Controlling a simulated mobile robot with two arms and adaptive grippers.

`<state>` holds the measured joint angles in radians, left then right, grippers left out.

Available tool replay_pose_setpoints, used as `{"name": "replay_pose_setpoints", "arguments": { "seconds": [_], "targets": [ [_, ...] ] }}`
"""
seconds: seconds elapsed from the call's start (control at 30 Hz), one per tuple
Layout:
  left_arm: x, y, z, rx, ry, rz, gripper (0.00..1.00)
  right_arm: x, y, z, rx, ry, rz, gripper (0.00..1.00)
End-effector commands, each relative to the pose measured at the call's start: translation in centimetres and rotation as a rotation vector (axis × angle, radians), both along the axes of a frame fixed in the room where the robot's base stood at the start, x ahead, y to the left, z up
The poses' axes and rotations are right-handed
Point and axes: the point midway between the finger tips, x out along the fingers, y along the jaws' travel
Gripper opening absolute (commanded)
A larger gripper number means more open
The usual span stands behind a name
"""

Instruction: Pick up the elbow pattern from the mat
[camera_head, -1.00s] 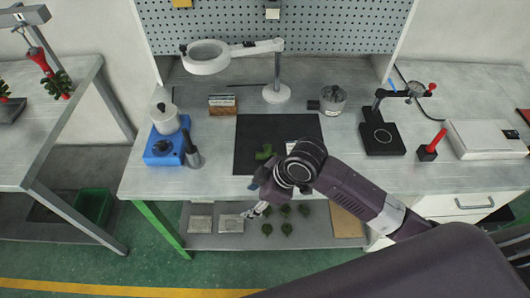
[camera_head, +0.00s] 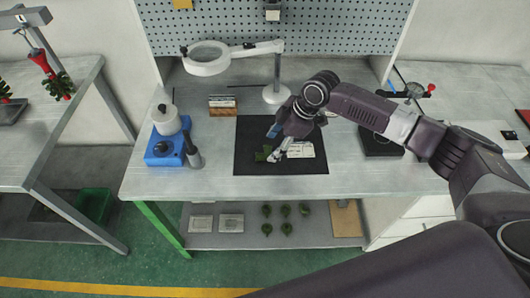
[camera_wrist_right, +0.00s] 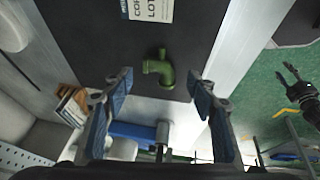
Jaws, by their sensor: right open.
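The green elbow pattern (camera_head: 262,155) lies on the dark mat (camera_head: 250,130) on the bench, partly hidden by my right gripper in the head view. In the right wrist view the whole elbow (camera_wrist_right: 158,69) shows between and just beyond the fingertips. My right gripper (camera_head: 276,153) is open and empty above the mat, with its blue-padded fingers (camera_wrist_right: 160,80) apart on either side of the elbow's line. My left gripper (camera_wrist_right: 288,73) shows at the right of the wrist view, over the green floor, with its fingers apart and nothing between them.
A white printed label (camera_head: 300,149) lies on the mat beside the elbow. A blue-based pot (camera_head: 165,150) stands left of the mat, and a small box (camera_head: 222,105) behind it. A magnifier lamp (camera_head: 275,92) stands behind the mat. Several green patterns (camera_head: 285,210) lie on the lower shelf.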

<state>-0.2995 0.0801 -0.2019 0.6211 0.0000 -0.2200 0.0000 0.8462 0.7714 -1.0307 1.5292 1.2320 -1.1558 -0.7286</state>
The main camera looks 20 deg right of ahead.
Motion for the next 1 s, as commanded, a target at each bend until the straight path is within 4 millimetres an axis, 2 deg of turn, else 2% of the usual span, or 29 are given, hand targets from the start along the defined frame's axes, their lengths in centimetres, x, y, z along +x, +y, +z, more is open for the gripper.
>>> {"name": "replay_pose_setpoints", "arguments": {
  "seconds": [0.1,0.3,0.57,0.87,1.0],
  "targets": [
    [0.0,-0.1,0.9,-0.001,0.000,0.000,0.40,0.7,0.7,-1.2,0.001,0.002,0.000,0.53],
    [0.0,-0.1,1.2,-0.001,0.000,0.001,0.40,1.2,1.4,-3.3,-0.001,0.002,0.001,0.53],
    [0.0,0.0,1.1,0.000,0.001,0.002,0.40,1.2,1.4,-3.5,0.000,0.000,0.000,0.52],
    [-0.1,0.0,1.1,0.000,0.001,0.003,0.40,1.2,1.4,-3.5,0.000,0.000,0.000,0.19],
    [-0.1,0.0,1.1,0.000,0.001,0.003,0.40,1.2,1.4,-3.4,0.000,0.000,0.000,0.18]
  ]
}}
